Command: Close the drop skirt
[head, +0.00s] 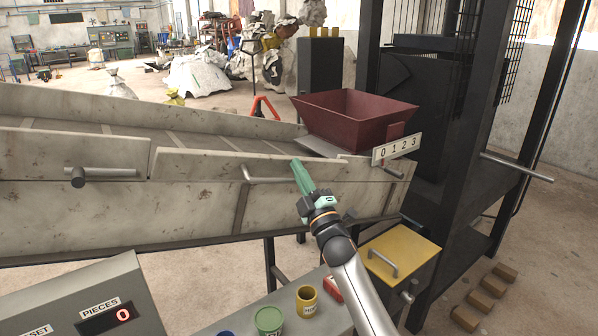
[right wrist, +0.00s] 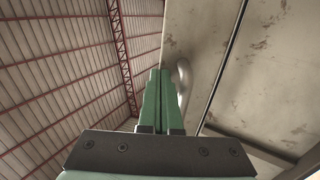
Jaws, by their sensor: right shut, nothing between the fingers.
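A long beige panel (head: 205,176), which looks like the skirt, runs along the near side of the conveyor. It carries a grey bar handle (head: 265,180). My right gripper (head: 297,164) has green fingers that are closed together and empty. Its tips are at the right end of the handle in the head view. In the right wrist view the closed fingers (right wrist: 158,76) point up along the panel, with the curved handle (right wrist: 184,85) just right of them, partly hidden. I cannot tell whether they touch. My left gripper is not in view.
Another beige panel (head: 50,155) with a round-ended handle (head: 105,172) is at left. A yellow-lidded box (head: 400,250), pots (head: 268,320) and a counter console (head: 70,300) stand in front.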

